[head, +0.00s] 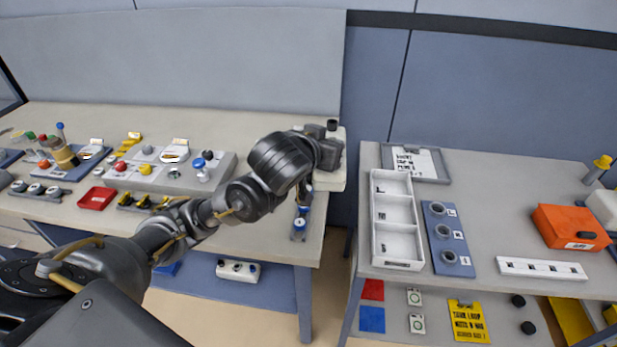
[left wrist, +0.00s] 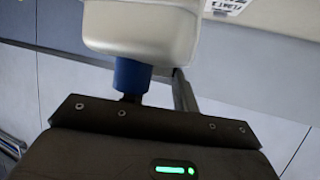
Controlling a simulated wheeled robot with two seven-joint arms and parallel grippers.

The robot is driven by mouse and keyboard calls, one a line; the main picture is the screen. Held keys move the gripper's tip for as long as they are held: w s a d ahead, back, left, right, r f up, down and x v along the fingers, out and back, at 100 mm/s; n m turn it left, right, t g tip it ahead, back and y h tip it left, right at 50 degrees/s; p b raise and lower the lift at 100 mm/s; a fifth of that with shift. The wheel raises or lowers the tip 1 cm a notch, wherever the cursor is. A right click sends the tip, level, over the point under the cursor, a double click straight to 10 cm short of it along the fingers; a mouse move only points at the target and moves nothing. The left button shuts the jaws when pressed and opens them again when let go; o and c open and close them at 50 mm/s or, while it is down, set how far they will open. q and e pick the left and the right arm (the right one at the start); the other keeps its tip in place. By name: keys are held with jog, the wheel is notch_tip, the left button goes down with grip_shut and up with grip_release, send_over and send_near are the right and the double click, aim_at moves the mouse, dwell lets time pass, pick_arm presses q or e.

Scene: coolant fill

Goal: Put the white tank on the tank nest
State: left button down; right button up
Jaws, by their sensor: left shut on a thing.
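The white tank (head: 331,181) is a cream block with rounded edges, at the right end of the left bench in the head view. My left gripper (head: 325,152) covers much of it, and a dark cap (head: 332,125) shows above. In the left wrist view the tank (left wrist: 140,32) fills the top middle, with a blue part (left wrist: 132,76) between it and my gripper. My left gripper is shut on the tank. Its fingertips are mostly hidden. I cannot pick out the tank nest for certain. My right gripper is not in view.
A small stand with a blue top (head: 299,223) is at the left bench's front edge, below my gripper. A gap separates the benches. The right bench holds a white three-compartment tray (head: 397,264), a blue plate with round holes (head: 436,210) and an orange box (head: 566,228).

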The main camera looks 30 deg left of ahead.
pick_arm(q)
jog(key=shift+w+d, duration=0.1)
jog(key=shift+d, duration=0.05)
jog(key=shift+s+a, duration=0.25)
jog(key=s+a+f, duration=0.3)
jog(key=a+f, duration=0.1)
jog(key=a, duration=0.3)
jog(key=s+a+f+p, duration=0.1)
jog(key=s+a+f, duration=0.3)
jog(key=a, duration=0.4)
jog(key=shift+s+a, duration=0.15)
jog(key=shift+s, duration=0.15)
